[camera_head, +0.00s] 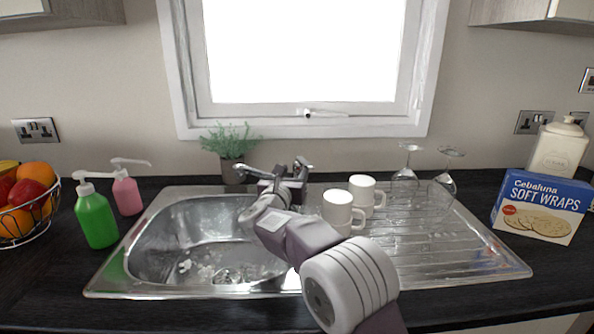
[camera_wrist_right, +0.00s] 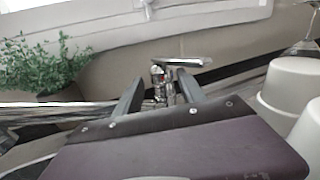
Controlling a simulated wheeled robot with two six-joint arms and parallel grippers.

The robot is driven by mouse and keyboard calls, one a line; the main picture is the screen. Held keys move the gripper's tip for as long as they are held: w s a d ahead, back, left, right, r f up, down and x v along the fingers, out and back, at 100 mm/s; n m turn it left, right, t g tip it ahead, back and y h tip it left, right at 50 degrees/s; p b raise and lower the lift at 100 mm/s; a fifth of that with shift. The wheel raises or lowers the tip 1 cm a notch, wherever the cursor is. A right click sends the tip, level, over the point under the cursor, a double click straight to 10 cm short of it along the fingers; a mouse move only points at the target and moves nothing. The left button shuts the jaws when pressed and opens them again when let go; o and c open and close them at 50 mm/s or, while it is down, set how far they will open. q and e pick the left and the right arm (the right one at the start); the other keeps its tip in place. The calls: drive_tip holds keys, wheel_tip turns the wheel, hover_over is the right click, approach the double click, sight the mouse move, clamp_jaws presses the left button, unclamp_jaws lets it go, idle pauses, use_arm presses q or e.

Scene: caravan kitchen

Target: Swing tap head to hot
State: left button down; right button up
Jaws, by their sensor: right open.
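The chrome tap (camera_head: 256,172) stands behind the sink, partly hidden by my right arm. Its tap head, a lever (camera_head: 303,164), points to the right in the head view. In the right wrist view the lever (camera_wrist_right: 187,62) lies above and just beyond the fingers, with the tap's upright part (camera_wrist_right: 159,82) showing between them. My right gripper (camera_head: 284,181) is open at the tap; its two dark fingers (camera_wrist_right: 160,84) stand on either side of the upright part. Whether a finger touches it I cannot tell. My left gripper is not in view.
Two white mugs (camera_head: 338,208) stand on the drainer (camera_head: 430,255), close right of my right arm. A potted plant (camera_head: 230,148) stands left of the tap. Soap bottles (camera_head: 96,218) are left of the sink (camera_head: 140,280).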

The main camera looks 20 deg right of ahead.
drive_tip(key=b+v, duration=0.5)
drive_tip(key=shift+s+b, duration=0.1)
drive_tip(key=shift+b, duration=0.3)
